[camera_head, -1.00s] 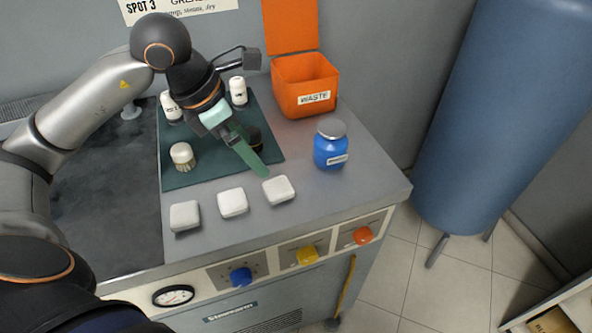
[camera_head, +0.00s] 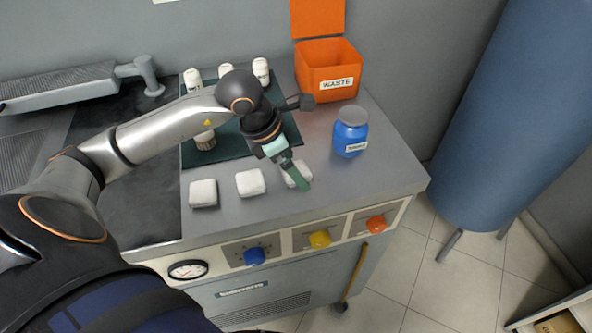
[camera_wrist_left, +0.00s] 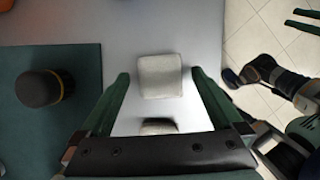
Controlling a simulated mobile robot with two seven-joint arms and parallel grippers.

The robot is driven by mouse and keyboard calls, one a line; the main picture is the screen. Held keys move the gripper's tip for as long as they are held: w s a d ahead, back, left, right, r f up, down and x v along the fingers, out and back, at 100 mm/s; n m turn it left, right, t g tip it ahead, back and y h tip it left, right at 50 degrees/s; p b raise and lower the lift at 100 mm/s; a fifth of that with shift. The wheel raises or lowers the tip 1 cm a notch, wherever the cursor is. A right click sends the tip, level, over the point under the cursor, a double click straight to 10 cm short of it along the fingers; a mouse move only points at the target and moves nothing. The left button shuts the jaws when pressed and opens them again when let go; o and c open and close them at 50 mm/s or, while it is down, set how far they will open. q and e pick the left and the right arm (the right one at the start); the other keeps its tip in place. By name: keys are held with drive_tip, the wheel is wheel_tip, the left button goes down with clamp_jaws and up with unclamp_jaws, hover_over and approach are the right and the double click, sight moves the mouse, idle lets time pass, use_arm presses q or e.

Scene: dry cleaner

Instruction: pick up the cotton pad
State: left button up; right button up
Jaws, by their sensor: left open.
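Three white cotton pads lie in a row on the grey worktop. In the head view they are the left pad (camera_head: 203,193), the middle pad (camera_head: 250,183) and the right pad (camera_head: 291,177), partly hidden by my gripper. My left gripper (camera_head: 302,180) is over the right pad, its fingers pointing down. In the left wrist view my left gripper (camera_wrist_left: 159,77) is open, with one white pad (camera_wrist_left: 160,76) showing between its fingertips. I see no contact. Another pad (camera_wrist_left: 157,127) is partly hidden behind the gripper body.
A green mat (camera_head: 229,148) holds white bottles (camera_head: 261,70) and a brush (camera_head: 204,140). A dark round item (camera_wrist_left: 40,88) stands on it. A blue jar (camera_head: 350,132) and an orange waste bin (camera_head: 329,72) stand to the right. Bare worktop lies around the pads.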

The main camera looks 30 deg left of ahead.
use_arm(q)
drive_tip(key=shift+f, duration=0.1)
drive_tip(key=shift+c, duration=0.2)
drive_tip(key=c, duration=1.3)
